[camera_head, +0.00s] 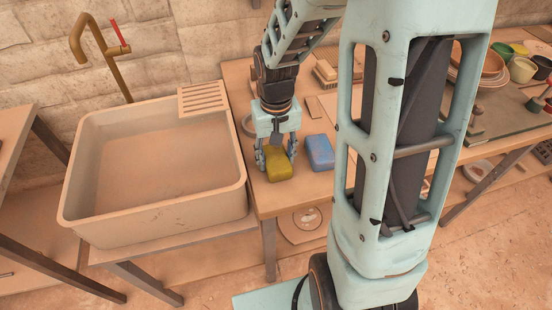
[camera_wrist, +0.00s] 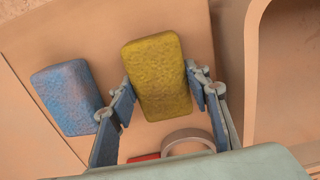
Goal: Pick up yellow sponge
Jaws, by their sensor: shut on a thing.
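The yellow sponge (camera_head: 278,166) is near the left end of the wooden table, close to the sink. My gripper (camera_head: 275,160) points down over it with a finger on each side. In the wrist view the yellow sponge (camera_wrist: 160,78) lies between the two fingers of my gripper (camera_wrist: 161,88), which is shut on it. I cannot tell whether the sponge touches the table or hangs just above it.
A blue sponge (camera_head: 319,152) lies just right, apart from the yellow one; it also shows in the wrist view (camera_wrist: 68,96). A large sink (camera_head: 150,215) stands on the left. A pale ring (camera_wrist: 188,142) and a red thing (camera_wrist: 143,158) lie near the gripper. Bowls and cups stand at far right.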

